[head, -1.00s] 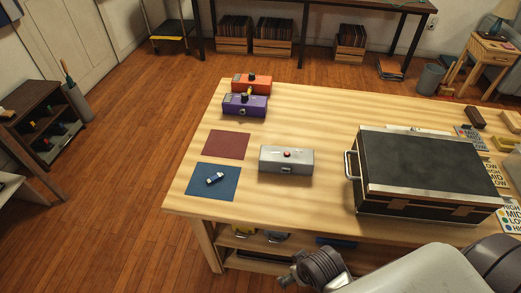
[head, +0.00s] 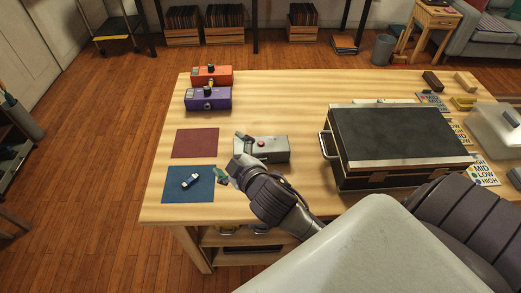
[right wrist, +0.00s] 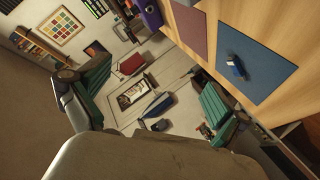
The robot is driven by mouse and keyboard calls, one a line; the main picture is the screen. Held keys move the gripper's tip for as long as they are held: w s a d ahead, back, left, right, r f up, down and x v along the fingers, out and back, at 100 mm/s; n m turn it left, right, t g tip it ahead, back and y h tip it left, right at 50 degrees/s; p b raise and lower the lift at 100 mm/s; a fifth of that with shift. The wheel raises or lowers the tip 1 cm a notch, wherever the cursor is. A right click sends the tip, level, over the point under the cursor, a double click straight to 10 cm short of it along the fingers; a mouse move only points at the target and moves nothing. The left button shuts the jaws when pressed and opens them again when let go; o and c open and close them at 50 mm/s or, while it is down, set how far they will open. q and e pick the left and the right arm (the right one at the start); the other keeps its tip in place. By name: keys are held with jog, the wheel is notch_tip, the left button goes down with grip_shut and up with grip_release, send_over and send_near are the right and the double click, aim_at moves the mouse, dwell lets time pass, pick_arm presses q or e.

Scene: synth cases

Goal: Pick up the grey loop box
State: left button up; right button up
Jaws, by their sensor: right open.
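The grey loop box (head: 274,152), with a red button on top, sits on the wooden table between the red mat and the black case. My right gripper (head: 231,156) is at the box's left front, its dark wrist covering part of the box's near side. Its jaws are open, with nothing seen between them; whether a finger touches the box is unclear. In the right wrist view, the two green-padded fingers (right wrist: 155,100) are spread wide, and the grey box does not show there. My left gripper is not in view.
A blue mat (head: 176,196) with a small blue and white object (head: 190,181) and a dark red mat (head: 195,143) lie left. Purple (head: 208,99) and orange (head: 212,76) boxes stand behind. A large black case (head: 400,140) stands close on the right.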

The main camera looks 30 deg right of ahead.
jog(key=w+a+r+n+t+y, duration=0.3)
jog(key=r+n, duration=0.1)
jog(key=r, duration=0.2)
jog(key=w+a+r+n+t+y, duration=0.2)
jog(key=w+a+r+n, duration=0.15)
jog(key=r, duration=0.25)
jog(key=s+a+r+n+g+y, duration=0.2)
jog(key=a+r+n+g+y, duration=0.4)
jog(key=n+y, duration=0.7)
jog(key=n+g+h, duration=1.3)
jog(key=n+h, duration=0.4)
jog(key=n, duration=0.3)
send_over(261, 143)
jog(key=w, duration=0.1)
jog(key=f, duration=1.9)
jog(key=shift+a+f+p, duration=0.25)
jog(key=shift+f+p, duration=0.05)
jog(key=shift+f, duration=0.55)
jog(key=f, duration=0.1)
jog(key=f+p, duration=0.1)
jog(key=s+f, duration=0.1)
jog(key=f, duration=0.1)
jog(key=shift+d+f, duration=0.1)
jog(key=shift+d, duration=0.2)
jog(key=shift+f, duration=0.45)
jog(key=c, duration=1.5)
